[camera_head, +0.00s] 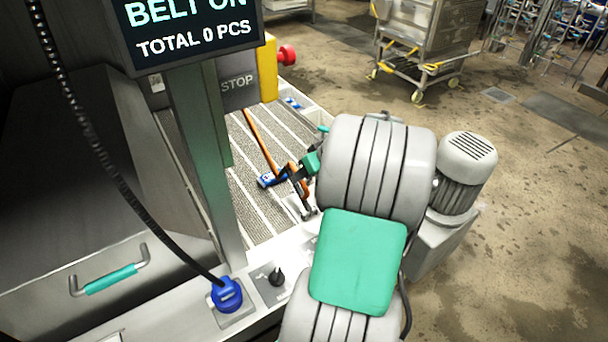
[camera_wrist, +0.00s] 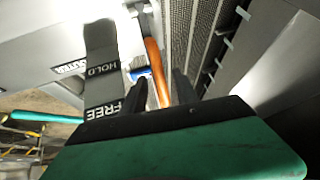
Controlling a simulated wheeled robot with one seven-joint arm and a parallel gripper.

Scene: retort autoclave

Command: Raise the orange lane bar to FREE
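The orange lane bar (camera_head: 260,140) slants across the grey ribbed belt in the head view, its near end close to my gripper (camera_head: 299,177). In the wrist view the bar (camera_wrist: 153,58) runs between the two dark fingers of my gripper (camera_wrist: 162,78). The fingers stand apart, with a gap at the right of the bar; the left finger is close to it or touching, I cannot tell which. A grey label plate (camera_wrist: 101,75) left of the bar reads HOLD and FREE. The bar's pivot is not clear.
A blue piece (camera_head: 269,181) lies beside the bar on the belt (camera_head: 245,183). A STOP box (camera_head: 238,82) with a red button (camera_head: 287,54) and a display (camera_head: 190,30) reading BELT ON stand at the upper left. A black knob (camera_head: 276,277) and blue plug (camera_head: 227,294) are near the front.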

